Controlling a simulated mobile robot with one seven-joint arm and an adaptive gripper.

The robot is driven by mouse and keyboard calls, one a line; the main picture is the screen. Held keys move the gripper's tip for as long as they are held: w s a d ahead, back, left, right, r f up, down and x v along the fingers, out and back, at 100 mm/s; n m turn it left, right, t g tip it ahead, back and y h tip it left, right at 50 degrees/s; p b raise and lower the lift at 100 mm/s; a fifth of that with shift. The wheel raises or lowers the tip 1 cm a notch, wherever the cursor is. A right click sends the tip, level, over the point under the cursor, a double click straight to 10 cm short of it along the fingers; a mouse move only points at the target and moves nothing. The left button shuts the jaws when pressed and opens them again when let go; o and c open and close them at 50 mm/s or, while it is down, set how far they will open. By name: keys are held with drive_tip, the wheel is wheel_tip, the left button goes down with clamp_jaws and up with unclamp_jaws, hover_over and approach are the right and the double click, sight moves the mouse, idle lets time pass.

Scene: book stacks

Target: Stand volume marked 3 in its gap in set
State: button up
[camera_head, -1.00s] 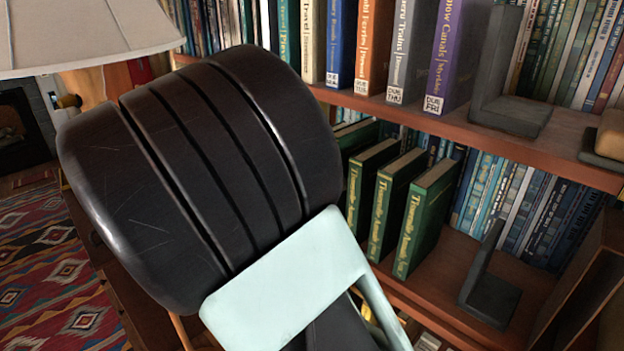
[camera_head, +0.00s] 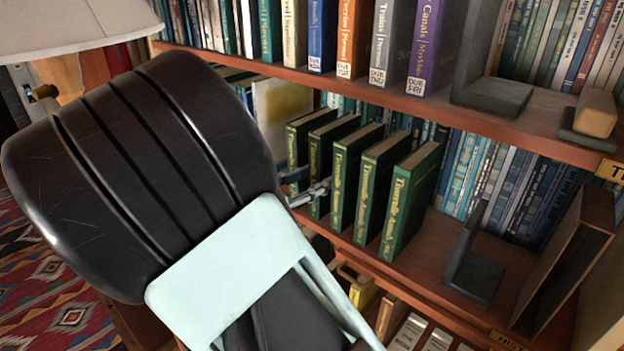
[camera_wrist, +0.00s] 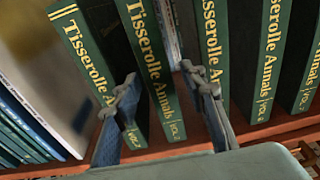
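Several matching green volumes lettered "Tisserolle Annals" stand upright on the lower shelf (camera_head: 434,252); volume numbers are too small to read surely, so I cannot tell which is volume 3. My gripper (camera_head: 308,187) is at the left part of this row. In the wrist view, my gripper (camera_wrist: 160,100) has its fingers spread either side of the spine of the second green volume (camera_wrist: 149,65), with space visible beside it. The third green volume (camera_wrist: 212,50) is behind and right of the right finger.
A grey bookend (camera_head: 472,268) stands right of the row, with an empty wooden box (camera_head: 568,255) beyond. The upper shelf (camera_head: 390,96) with books overhangs the row. A pale book (camera_head: 283,112) is to the left. A lampshade (camera_head: 75,25) is at upper left.

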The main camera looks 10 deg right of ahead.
drive_tip(key=shift+r, duration=0.25)
drive_tip(key=v, duration=1.2)
